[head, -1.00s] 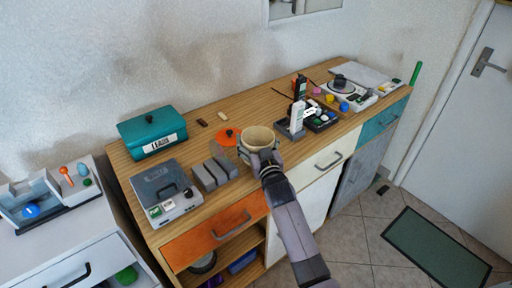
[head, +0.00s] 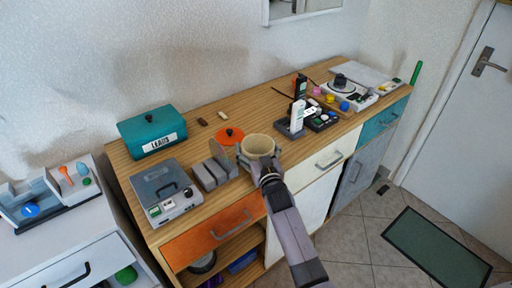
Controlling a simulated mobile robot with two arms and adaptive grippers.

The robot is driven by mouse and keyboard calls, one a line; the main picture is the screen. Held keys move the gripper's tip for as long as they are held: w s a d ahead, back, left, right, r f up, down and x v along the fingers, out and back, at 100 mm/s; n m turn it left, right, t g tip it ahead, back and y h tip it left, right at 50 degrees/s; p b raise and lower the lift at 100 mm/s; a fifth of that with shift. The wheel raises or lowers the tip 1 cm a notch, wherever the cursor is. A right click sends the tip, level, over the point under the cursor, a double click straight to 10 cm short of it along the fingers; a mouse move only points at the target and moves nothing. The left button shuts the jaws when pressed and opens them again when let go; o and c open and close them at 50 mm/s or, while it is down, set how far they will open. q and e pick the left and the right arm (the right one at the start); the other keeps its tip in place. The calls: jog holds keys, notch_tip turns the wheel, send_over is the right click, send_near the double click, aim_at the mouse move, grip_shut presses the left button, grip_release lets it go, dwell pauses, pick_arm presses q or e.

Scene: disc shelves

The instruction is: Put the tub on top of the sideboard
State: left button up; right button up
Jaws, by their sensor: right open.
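The tub (head: 258,146) is a cream, round, open-topped vessel at the front edge of the sideboard top, in the middle of the head view. The sideboard (head: 205,131) has a wooden top and orange, white and teal drawer fronts. My right gripper (head: 261,162) is at the near side of the tub, with its jaws open around the tub's lower part. The tub is upright and appears to rest on the top; its base is partly hidden by the gripper. My left gripper is not in view.
A grey box (head: 166,190) and a teal box (head: 152,132) are farther left. A dark tray with handsets (head: 291,130) is to the right. Bare wood shows behind.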

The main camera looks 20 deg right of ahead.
jog(key=shift+r, duration=0.1)
jog(key=s, duration=1.2)
jog(key=shift+a, duration=0.2)
